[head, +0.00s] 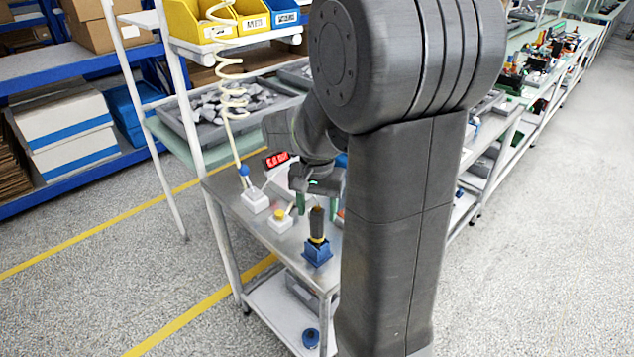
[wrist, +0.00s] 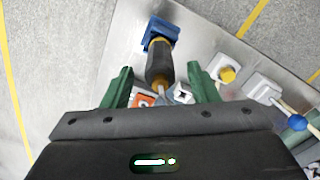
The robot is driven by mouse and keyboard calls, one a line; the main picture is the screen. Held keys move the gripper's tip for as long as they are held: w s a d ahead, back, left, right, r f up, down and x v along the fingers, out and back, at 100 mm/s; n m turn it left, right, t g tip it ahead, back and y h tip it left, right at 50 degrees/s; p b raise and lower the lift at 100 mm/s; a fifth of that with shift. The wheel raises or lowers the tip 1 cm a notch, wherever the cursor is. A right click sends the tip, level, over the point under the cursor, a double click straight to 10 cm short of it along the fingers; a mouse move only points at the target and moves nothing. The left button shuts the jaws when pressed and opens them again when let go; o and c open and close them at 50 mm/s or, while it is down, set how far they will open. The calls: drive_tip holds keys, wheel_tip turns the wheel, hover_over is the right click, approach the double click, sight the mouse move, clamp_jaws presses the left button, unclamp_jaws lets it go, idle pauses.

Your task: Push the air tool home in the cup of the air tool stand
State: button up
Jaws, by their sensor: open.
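The air tool (head: 317,222) is a dark grip with a yellow band near its lower end and a brown upper end. It stands roughly upright in the blue air tool stand (head: 317,252) near the bench's front corner. The wrist view shows the tool (wrist: 159,62) and the stand (wrist: 162,28) beyond it. The yellow band shows just above the cup; the tool's lower end is hidden inside. My gripper (wrist: 160,68) is open, its green fingers on either side of the tool's upper part, with gaps on both sides. My arm hides part of the bench in the head view.
A coiled hose (head: 232,95) hangs there. A red display (head: 276,159) stands behind. Open floor lies in front.

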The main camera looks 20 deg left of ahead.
sight(317, 233)
wheel_tip(317, 233, up, 10)
drive_tip(key=shift+f, duration=0.25)
idle(0.4)
wheel_tip(317, 233, down, 13)
drive_tip(key=shift+f+p, duration=0.1)
drive_tip(key=shift+p, duration=0.2)
drive_tip(key=shift+d+r, duration=0.1)
drive_tip(key=shift+r, duration=0.1)
idle(0.4)
